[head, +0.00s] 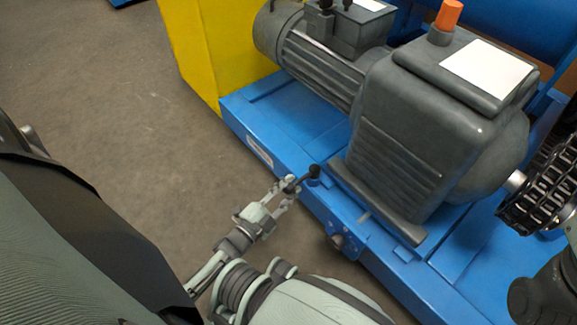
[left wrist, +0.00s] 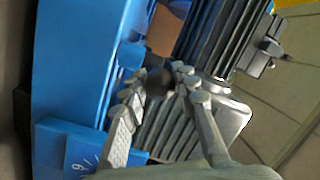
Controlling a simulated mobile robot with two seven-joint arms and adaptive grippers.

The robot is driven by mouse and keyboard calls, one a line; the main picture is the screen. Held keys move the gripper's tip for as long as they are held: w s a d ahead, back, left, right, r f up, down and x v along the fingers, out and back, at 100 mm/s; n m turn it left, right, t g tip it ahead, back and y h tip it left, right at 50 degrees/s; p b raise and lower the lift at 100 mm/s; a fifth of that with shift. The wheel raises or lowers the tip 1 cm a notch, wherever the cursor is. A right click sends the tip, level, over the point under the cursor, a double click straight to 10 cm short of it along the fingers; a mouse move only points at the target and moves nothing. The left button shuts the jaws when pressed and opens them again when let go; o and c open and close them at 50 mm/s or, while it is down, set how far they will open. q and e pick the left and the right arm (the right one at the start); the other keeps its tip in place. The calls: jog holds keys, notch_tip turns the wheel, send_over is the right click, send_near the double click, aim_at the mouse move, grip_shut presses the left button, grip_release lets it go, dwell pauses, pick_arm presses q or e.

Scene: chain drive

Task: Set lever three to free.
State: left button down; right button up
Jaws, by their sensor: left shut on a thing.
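A small black lever (head: 301,180) sticks out from the front side of the blue base frame (head: 262,130), just below the grey gearbox. My left gripper (head: 282,190) is at its outer end. In the left wrist view the two fingers of my left gripper (left wrist: 160,88) are closed around the lever's dark round knob (left wrist: 158,82). I cannot read a number or position mark for this lever. My right gripper does not show.
A grey motor (head: 320,70) and gearbox (head: 420,140) stand on the frame, with a chain (head: 545,185) at right. A blue bracket with a dark knob (head: 337,241) lies nearby; a marked blue plate (left wrist: 65,145) shows in the wrist view. The floor at left is clear.

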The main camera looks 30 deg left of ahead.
pick_arm(q)
jog(key=shift+s, duration=0.1)
dwell(0.3)
jog(key=c, duration=1.1)
grip_release()
jog(key=shift+c, duration=0.2)
jog(key=shift+r, duration=0.1)
notch_tip(320, 180, up, 10)
jog(key=shift+f, duration=0.1)
